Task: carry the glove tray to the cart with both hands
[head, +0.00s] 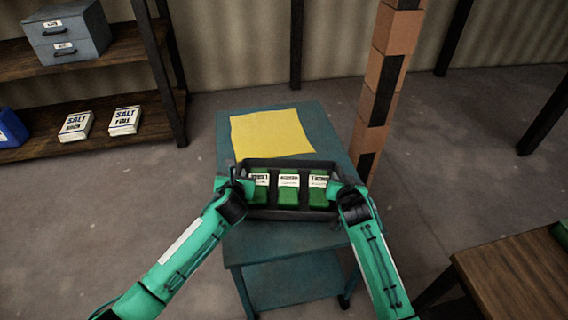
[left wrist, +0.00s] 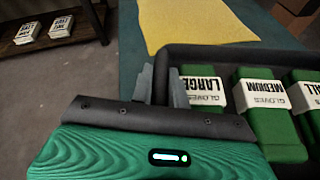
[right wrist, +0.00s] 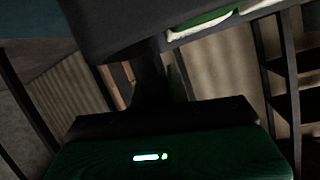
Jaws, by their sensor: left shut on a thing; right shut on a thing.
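The glove tray (head: 290,214) is dark and holds three green glove boxes (head: 289,196) with white labels, reading LARGE (left wrist: 204,90), MEDIUM and a partly cut-off third in the left wrist view. It is over the teal cart (head: 285,239); I cannot tell whether it touches the top. My left gripper (head: 240,182) is shut on the tray's left end, its fingers on either side of the end bar in the left wrist view (left wrist: 164,85). My right gripper (head: 338,186) is shut on the right end; its wrist view is dark and the grip is mostly hidden.
A yellow sheet (head: 270,132) lies on the cart's far part. A brick-patterned post (head: 384,90) stands close to the cart's right. A shelf (head: 140,75) with salt packs is at the left. A wooden table (head: 515,280) is at the lower right.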

